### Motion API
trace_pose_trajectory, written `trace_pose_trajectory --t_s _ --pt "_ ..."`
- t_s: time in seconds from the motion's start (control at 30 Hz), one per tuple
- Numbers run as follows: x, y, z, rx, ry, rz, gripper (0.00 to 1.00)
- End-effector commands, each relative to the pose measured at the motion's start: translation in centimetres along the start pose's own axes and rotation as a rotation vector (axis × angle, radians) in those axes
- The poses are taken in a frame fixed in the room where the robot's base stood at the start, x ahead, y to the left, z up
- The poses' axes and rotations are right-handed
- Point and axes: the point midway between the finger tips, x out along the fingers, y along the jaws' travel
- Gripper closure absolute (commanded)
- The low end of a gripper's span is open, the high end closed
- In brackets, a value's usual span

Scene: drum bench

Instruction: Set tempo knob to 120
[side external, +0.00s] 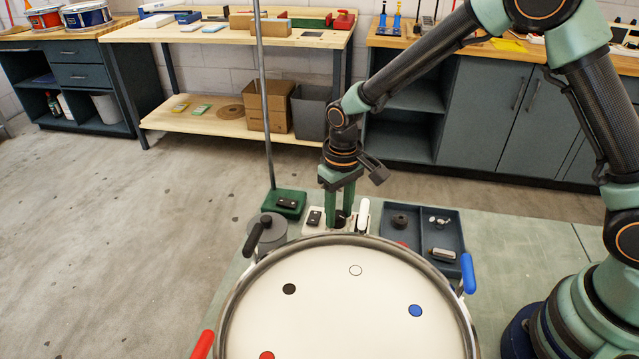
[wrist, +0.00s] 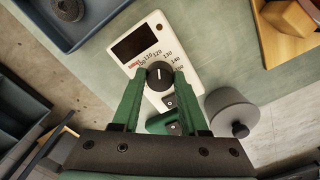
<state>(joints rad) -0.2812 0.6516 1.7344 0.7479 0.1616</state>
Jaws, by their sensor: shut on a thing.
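A white tempo box (wrist: 153,47) has a dark display (wrist: 134,42), a black knob (wrist: 160,76) with a number scale around it, and a small switch (wrist: 169,102). In the wrist view the knob's white mark points up the picture, roughly toward 120; its exact reading is too small to tell. My gripper (wrist: 160,78) is shut on the knob, one green finger on each side. In the side view the box (side external: 310,228) sits behind the drum, and my gripper (side external: 340,218) reaches down onto it, hiding part of it.
A large drum (side external: 385,295) with coloured dots and coloured rim clamps fills the front. A dark tray (side external: 450,220) with small parts lies right of the box. A grey cylinder (side external: 268,232) and a green stand base (side external: 287,203) with a tall pole stand to its left.

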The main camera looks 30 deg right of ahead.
Motion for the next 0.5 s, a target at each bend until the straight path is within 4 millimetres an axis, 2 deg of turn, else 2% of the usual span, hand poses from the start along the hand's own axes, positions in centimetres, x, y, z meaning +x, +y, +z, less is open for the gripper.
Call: trace_pose_trajectory --t_s 0.07,0.1,0.17,0.5 --pt "-0.17 0.37 -0.43 0.010 0.013 -0.002 1.00" --pt "-0.17 0.37 -0.43 0.009 0.012 -0.002 0.49" --pt "-0.16 0.35 -0.39 0.009 0.011 -0.002 0.27" --pt "-0.18 0.20 -0.16 0.004 0.004 -0.001 0.27"
